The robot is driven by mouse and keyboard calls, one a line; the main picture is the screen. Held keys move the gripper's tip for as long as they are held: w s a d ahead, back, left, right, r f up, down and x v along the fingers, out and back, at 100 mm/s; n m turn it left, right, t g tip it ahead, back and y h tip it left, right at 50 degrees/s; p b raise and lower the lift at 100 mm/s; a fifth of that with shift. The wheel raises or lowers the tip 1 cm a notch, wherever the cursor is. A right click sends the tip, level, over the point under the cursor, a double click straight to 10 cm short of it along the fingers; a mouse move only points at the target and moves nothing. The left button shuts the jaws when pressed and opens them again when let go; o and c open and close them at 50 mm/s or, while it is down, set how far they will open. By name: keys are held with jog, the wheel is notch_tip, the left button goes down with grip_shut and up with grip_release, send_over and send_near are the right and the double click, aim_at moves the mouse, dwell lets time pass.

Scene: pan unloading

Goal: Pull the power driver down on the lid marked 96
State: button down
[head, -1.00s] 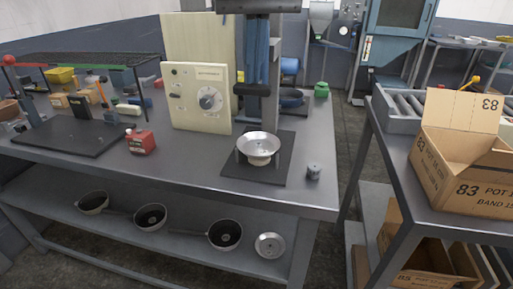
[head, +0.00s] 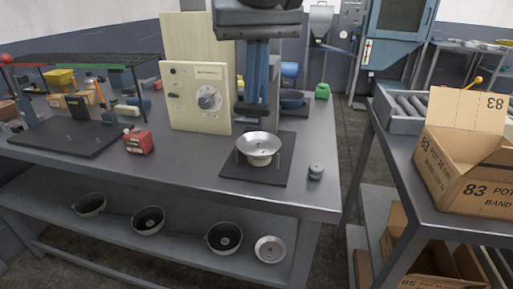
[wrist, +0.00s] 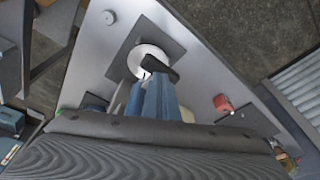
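A shiny silver round lid (head: 258,145) rests on a pale support on a dark base plate (head: 270,177) near the front of the bench. No number on it is readable. In the wrist view the lid (wrist: 149,58) is partly covered by the dark bar. My gripper (head: 254,98) has two blue fingers close together above the lid. They appear closed on a dark crosswise bar, apparently the power driver's handle (head: 250,110), which also shows in the wrist view (wrist: 161,68). The bar is above the lid. The rest of the driver is mostly hidden behind my arm.
A cream control box (head: 195,97) with a dial stands left of the lid, and a small grey cylinder (head: 316,173) to its right. A red box (head: 139,142) is farther left. Several pans and a silver dish (head: 270,249) are on the lower shelf. A cardboard box (head: 470,165) stands right.

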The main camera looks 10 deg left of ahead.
aim_at(253, 114)
jog(key=shift+f+b, duration=1)
jog(key=shift+f, duration=1.65)
jog(key=shift+r+p, duration=0.1)
jog(key=shift+p, duration=0.35)
